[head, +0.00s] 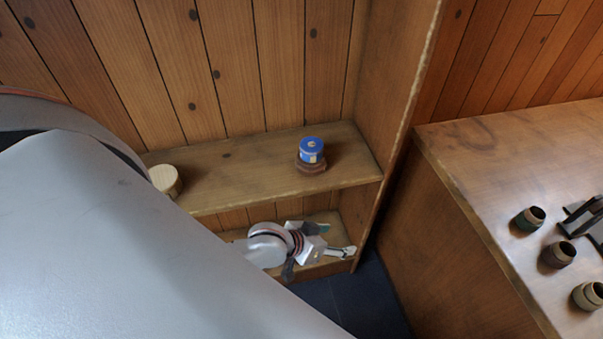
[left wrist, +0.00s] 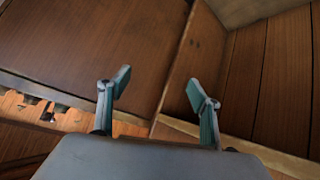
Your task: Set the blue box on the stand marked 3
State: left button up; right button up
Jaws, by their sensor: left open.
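The blue box (head: 311,146) is a small round blue container with a pale mark on its lid. It sits upright on a round brown stand (head: 311,168) on the upper shelf. A pale light-coloured patch shows at its front, too small to read. A pale wooden round piece (head: 165,180) stands at the shelf's left, partly hidden by my arm. My left gripper (head: 322,248) is below the upper shelf's front edge, apart from the blue box. In the left wrist view my left gripper (left wrist: 158,88) is open, with nothing between its fingers. My right gripper is not in view.
The wooden shelf unit (head: 235,175) has a side panel (head: 392,75) right of the blue box. A wooden counter (head: 470,165) at right carries several dark and grey round spools (head: 557,254) and a dark fixture (head: 577,218). The upper shelf between the pale piece and brown stand is clear.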

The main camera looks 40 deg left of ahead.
pick_arm(q)
jog(key=s+a+f+m+y, duration=0.1)
jog(key=s+f, duration=0.1)
jog(key=s, duration=0.3)
jog(key=s+a+f+m+t+y, duration=0.1)
jog(key=s+a+f, duration=0.1)
jog(key=s, duration=0.4)
jog(key=shift+a+f, duration=0.3)
jog(key=shift+f, duration=0.15)
